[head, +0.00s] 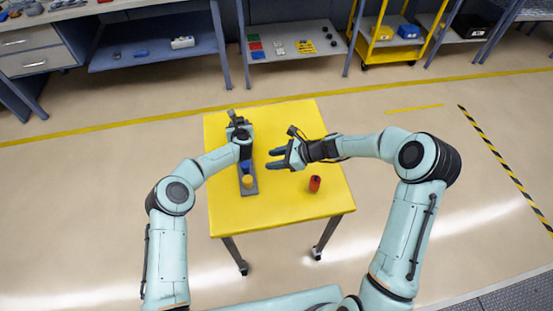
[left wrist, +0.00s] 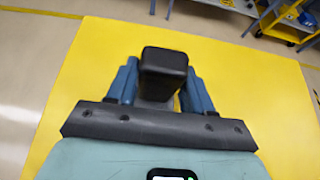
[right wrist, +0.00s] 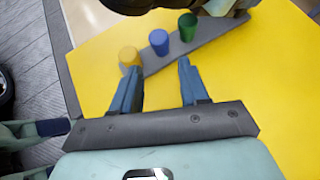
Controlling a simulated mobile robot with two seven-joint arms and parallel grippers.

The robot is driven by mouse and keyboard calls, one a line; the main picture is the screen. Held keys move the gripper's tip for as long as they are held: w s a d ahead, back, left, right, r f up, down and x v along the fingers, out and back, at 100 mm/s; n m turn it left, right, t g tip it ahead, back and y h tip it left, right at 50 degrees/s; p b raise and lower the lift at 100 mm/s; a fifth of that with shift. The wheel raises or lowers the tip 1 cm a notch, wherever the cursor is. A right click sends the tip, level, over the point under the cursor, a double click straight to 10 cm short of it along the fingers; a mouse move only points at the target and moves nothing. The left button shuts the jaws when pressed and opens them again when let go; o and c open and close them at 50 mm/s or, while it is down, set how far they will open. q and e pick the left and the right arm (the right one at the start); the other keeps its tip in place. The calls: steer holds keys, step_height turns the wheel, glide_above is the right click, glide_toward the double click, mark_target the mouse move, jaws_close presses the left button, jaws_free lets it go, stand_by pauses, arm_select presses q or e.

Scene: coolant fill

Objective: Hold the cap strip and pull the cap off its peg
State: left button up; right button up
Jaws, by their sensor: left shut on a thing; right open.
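The grey cap strip (head: 249,190) lies on the yellow table, with a yellow cap (head: 247,181) at its near end. In the right wrist view a blue cap (right wrist: 159,41) and a green cap (right wrist: 187,27) stand in line beyond the yellow cap (right wrist: 130,58). My left gripper (head: 241,134) is over the far part of the strip. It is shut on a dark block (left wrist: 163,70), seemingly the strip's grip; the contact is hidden. My right gripper (head: 270,158) is open and empty, right of the strip. Its fingers point toward the caps, apart from them as far as I can tell.
A red can-like object (head: 314,184) stands on the yellow table (head: 280,203), right of the strip. The right part of the table is otherwise clear. Shelves (head: 290,54) with small parts and a yellow rack (head: 378,48) stand at the back.

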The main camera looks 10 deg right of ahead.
mark_target(249, 165)
steer(key=x, duration=1.1)
steer(key=shift+a+f, duration=0.2)
steer(key=shift+c, duration=0.2)
steer(key=c, duration=0.6)
steer(key=o, duration=0.4)
steer(key=shift+c, duration=1.3)
steer(key=shift+r, duration=0.5)
